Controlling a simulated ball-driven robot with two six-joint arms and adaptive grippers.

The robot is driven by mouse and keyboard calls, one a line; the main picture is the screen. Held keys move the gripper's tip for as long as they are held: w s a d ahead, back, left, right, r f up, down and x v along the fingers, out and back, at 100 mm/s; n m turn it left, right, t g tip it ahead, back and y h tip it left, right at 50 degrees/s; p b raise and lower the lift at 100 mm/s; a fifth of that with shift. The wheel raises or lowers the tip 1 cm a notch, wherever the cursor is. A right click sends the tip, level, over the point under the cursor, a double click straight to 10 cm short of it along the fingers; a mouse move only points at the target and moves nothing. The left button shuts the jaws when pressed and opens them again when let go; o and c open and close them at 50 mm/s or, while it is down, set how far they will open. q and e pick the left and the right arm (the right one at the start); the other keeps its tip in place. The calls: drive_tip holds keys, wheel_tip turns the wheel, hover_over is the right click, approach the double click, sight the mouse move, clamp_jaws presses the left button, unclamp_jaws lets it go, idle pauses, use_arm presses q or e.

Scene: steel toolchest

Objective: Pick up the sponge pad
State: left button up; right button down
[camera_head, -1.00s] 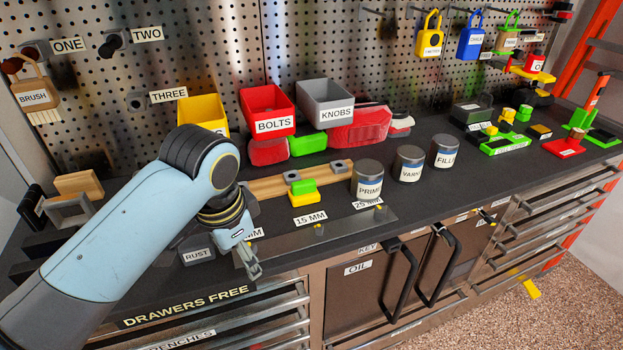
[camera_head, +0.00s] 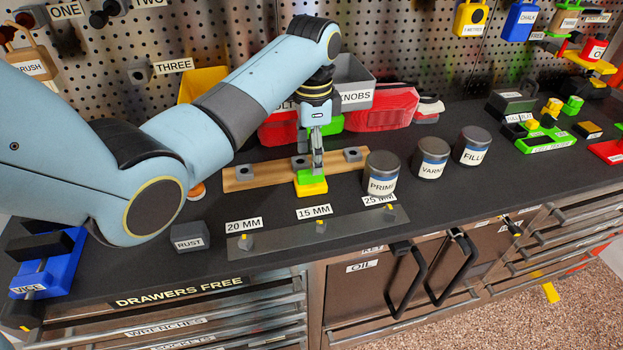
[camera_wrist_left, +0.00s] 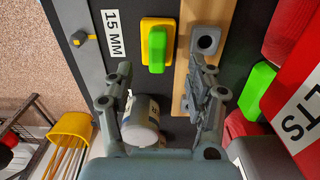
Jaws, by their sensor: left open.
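The sponge pad, a yellow block with a green block on top, sits on the dark worktop behind the 15 MM label. In the head view the yellow part (camera_head: 311,187) shows, and the gripper partly covers the green top. My left gripper (camera_head: 317,172) points down just above it. In the left wrist view the sponge pad (camera_wrist_left: 157,45) lies beyond the open, empty fingers (camera_wrist_left: 161,68), roughly in line with the gap between them. Whether the fingers touch it I cannot tell. My right gripper is not in view.
A wooden rail (camera_head: 265,172) with grey blocks runs close behind the pad. The PRIME can (camera_head: 381,174) stands close on the right, with the VARN (camera_head: 430,158) and FILL (camera_head: 473,146) cans beyond. A metal strip (camera_head: 350,227) lies in front. Red bins stand behind.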

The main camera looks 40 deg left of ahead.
sight(310, 171)
use_arm(q)
drive_tip(key=f, duration=0.3)
drive_tip(key=f+p, duration=0.1)
drive_tip(key=shift+s+f, duration=0.25)
drive_tip(key=shift+s, duration=0.1)
drive_tip(key=shift+w+f, duration=0.1)
drive_tip(key=shift+f, duration=0.3)
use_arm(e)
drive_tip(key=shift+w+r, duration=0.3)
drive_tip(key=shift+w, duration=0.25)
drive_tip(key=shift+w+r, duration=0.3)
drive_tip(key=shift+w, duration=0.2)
use_arm(q)
drive_tip(key=shift+c, duration=0.3)
drive_tip(key=c, duration=0.8)
drive_tip(key=shift+o, duration=0.2)
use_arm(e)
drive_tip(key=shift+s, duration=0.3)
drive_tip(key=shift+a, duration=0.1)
